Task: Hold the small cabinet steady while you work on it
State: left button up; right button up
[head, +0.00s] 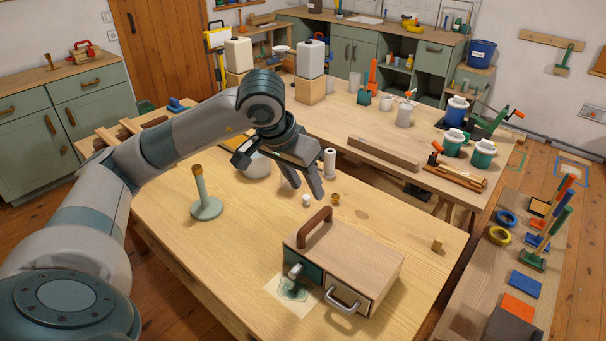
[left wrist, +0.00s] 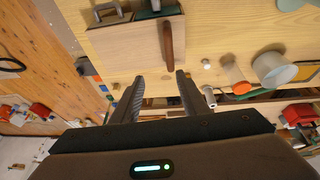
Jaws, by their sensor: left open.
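The small cabinet (head: 365,258) stands on the near table, with a pale wooden top and a brown handle (head: 315,228) on it. Its front has a dark teal panel with a grey knob (head: 296,271) at left and a drawer-like front with a silver pull (head: 343,301) at right. My left gripper (head: 308,191) is open and empty, above the table behind the cabinet and apart from it. My right gripper is not in view.
A grey-green stand with a rod (head: 205,207) is left of the cabinet. A small white object (head: 305,200), a white roll (head: 330,163) and a wooden block (head: 437,245) are nearby. A stained sheet (head: 285,299) lies at the cabinet's front. The table's right side is mostly clear.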

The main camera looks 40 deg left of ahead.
pick_arm(q)
jog(key=shift+w+a+r+y, duration=0.1)
jog(key=shift+a+r+y, duration=0.2)
jog(key=shift+a, duration=0.55)
jog(key=shift+f, duration=0.1)
jog(key=p, duration=0.5)
send_near(317, 216)
jog(key=x, duration=0.9)
grip_shut()
